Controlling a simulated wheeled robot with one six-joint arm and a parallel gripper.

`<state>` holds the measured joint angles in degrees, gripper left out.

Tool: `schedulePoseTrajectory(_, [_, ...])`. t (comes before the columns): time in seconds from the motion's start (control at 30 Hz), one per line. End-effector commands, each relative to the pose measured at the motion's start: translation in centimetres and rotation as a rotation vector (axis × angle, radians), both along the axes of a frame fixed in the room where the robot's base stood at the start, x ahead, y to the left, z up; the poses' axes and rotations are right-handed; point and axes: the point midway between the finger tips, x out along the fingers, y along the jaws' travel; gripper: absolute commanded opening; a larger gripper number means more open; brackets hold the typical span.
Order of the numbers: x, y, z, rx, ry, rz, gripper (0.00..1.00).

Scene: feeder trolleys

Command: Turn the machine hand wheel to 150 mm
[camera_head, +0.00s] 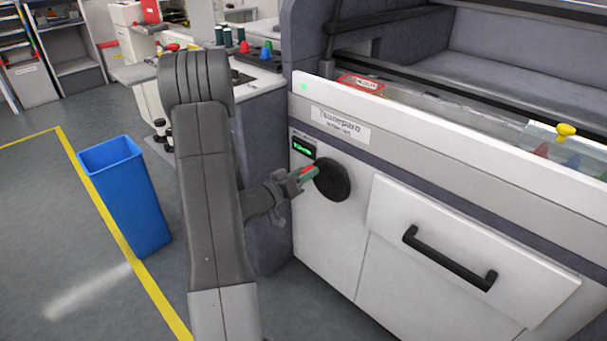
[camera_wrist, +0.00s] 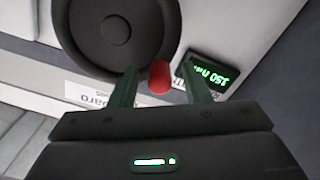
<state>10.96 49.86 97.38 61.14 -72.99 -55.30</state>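The black round hand wheel (camera_head: 334,181) is on the white front panel of the machine, and it fills the upper left of the wrist view (camera_wrist: 115,30). Its red knob (camera_wrist: 160,76) is at the wheel's edge nearest the display. The small green-lit display (camera_head: 303,148) is beside the wheel; in the wrist view (camera_wrist: 214,76) it appears tilted and seems to read 150 mm. My gripper (camera_wrist: 160,75) has its two fingers apart, one on each side of the knob, with visible gaps. In the head view, my gripper (camera_head: 305,173) is close to the wheel's left edge.
A drawer with a black handle (camera_head: 449,259) is right of the wheel. A blue bin (camera_head: 127,195) stands on the floor at left, by a yellow line. A bench with small coloured items (camera_head: 255,55) is behind my arm.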

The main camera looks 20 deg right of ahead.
Motion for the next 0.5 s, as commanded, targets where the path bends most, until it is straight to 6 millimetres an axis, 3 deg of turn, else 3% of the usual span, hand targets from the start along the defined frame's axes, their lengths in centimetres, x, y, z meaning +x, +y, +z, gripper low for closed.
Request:
schedulePoseTrajectory(0.27, [-0.6, 1.8, 0.1, 0.000, 0.002, 0.003, 0.43])
schedulePoseTrajectory(0.5, [-2.5, 6.7, 0.1, 0.000, 0.002, 0.006, 0.43])
